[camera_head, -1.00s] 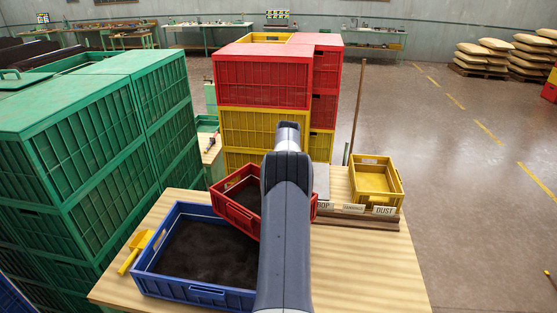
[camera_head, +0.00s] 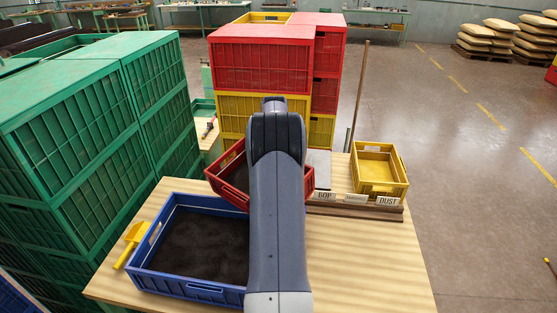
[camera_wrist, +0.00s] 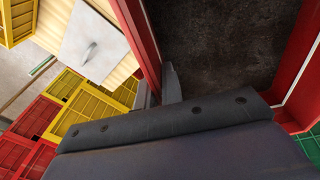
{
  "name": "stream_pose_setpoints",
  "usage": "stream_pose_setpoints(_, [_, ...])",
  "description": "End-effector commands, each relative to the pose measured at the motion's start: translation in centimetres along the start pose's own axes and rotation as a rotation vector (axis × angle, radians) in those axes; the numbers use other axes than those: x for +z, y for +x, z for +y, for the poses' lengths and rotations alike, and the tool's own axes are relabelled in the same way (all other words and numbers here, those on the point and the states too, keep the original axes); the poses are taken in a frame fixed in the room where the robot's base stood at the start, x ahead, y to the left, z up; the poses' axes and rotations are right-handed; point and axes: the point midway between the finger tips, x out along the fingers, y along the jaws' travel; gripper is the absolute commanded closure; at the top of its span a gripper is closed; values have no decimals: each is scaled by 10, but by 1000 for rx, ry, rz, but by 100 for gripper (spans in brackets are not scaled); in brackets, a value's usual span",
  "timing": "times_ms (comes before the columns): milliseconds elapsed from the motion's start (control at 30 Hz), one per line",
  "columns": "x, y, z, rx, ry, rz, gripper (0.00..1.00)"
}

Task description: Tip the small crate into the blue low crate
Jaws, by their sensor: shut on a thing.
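The small red crate (camera_head: 226,194) holds dark material and is partly hidden behind my arm in the head view. It appears tilted slightly. In the wrist view its red wall (camera_wrist: 137,30) is between the fingers of my gripper (camera_wrist: 158,90), which is shut on it; the dark contents (camera_wrist: 215,45) lie beside the fingers. The gripper is hidden by my arm in the head view. The blue low crate (camera_head: 190,287) stands at the table's front left, nearer than the red crate, with a dark layer inside. My arm hides its right end.
A yellow scoop (camera_head: 131,243) lies left of the blue crate. A yellow crate (camera_head: 381,187) and a label rack (camera_head: 355,211) stand at the right of the wooden table (camera_head: 360,265). Green crates (camera_head: 90,120) stack at left, red and yellow ones behind. The table's front right is clear.

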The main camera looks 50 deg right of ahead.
Motion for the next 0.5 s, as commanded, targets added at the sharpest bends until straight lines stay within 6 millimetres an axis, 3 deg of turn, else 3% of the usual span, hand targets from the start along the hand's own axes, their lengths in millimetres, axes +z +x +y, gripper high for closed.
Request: stream_pose_setpoints(500, [-6,-40,-21,196,-25,2,100])
